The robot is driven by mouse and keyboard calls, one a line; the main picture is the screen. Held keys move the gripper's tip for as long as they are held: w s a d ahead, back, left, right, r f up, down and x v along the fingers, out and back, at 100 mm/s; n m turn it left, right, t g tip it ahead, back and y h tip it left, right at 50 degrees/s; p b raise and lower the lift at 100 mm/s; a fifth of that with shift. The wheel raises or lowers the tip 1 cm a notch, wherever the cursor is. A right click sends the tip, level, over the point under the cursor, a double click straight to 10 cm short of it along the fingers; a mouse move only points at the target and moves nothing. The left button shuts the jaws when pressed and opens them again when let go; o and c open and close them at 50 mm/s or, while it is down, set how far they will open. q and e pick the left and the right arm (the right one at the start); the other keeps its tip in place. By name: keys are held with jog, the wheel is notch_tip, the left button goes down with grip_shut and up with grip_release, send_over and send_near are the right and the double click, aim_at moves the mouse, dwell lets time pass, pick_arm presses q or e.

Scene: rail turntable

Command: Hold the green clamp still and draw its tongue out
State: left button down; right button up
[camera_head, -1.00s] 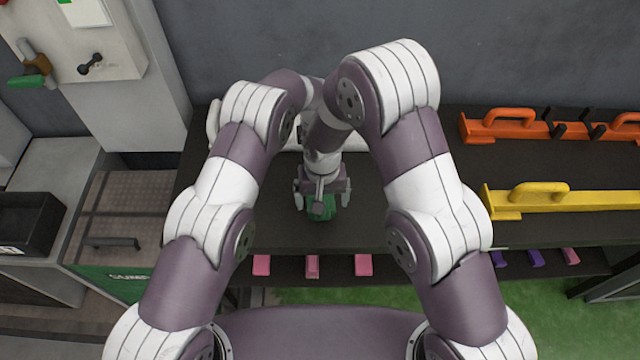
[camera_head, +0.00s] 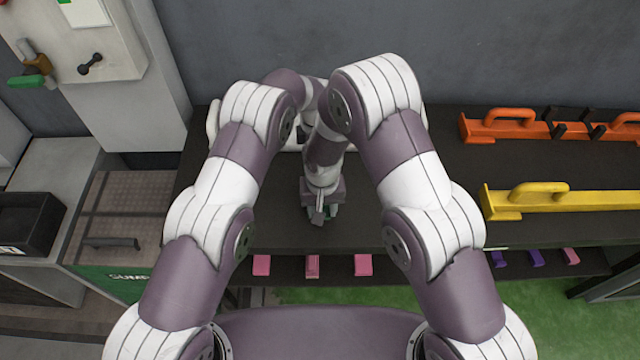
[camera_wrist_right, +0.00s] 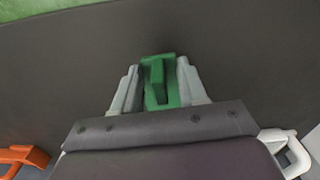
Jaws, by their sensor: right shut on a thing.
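The green clamp (camera_wrist_right: 162,85) shows in the right wrist view as a small green block with a raised bar, between the two pale fingers of my right gripper (camera_wrist_right: 159,88). The fingers are shut on it from both sides. I cannot tell which green part is the tongue or which part the fingers hold. My left gripper is hidden behind the arms in the head view.
A yellow clamp (camera_head: 545,202) and an orange clamp (camera_head: 515,130) lie on the dark table (camera_head: 440,215) at the right. A white object (camera_head: 213,117) is partly hidden behind my left arm. Pink blocks (camera_head: 312,266) sit on a lower shelf. The wall is close behind.

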jog(key=shift+s+d, duration=0.2)
jog(key=shift+s, duration=1.6)
jog(key=shift+s+d, duration=0.15)
jog(key=shift+s, duration=1.6)
jog(key=o, duration=1.8)
jog(key=shift+w+r, duration=0.15)
jog(key=shift+r, duration=0.15)
pick_arm(q)
jog(key=c, duration=0.6)
grip_release()
jog(key=shift+c, duration=0.2)
pick_arm(e)
notch_tip(320, 180, up, 7)
jog(key=shift+r, duration=0.2)
